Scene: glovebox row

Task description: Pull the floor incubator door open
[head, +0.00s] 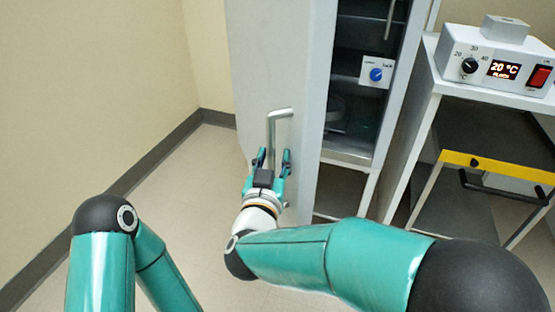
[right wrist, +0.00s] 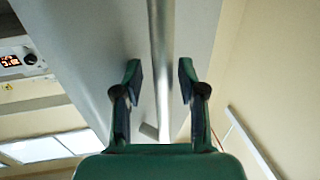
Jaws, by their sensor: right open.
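The floor incubator door (head: 255,65) is a tall, light grey panel left of centre in the head view. It also fills the upper middle of the right wrist view (right wrist: 110,50). My right gripper (head: 271,160) is open at the lower part of the handle. In the right wrist view, the handle bar (right wrist: 161,60) runs between the two spread fingers (right wrist: 160,82), with space on both sides. My left gripper is outside the view.
Farther right, a white control box (head: 495,65) sits on a stand with a yellow-edged drawer (head: 495,165). Bare floor (head: 185,180) lies left of the door, up to the wall.

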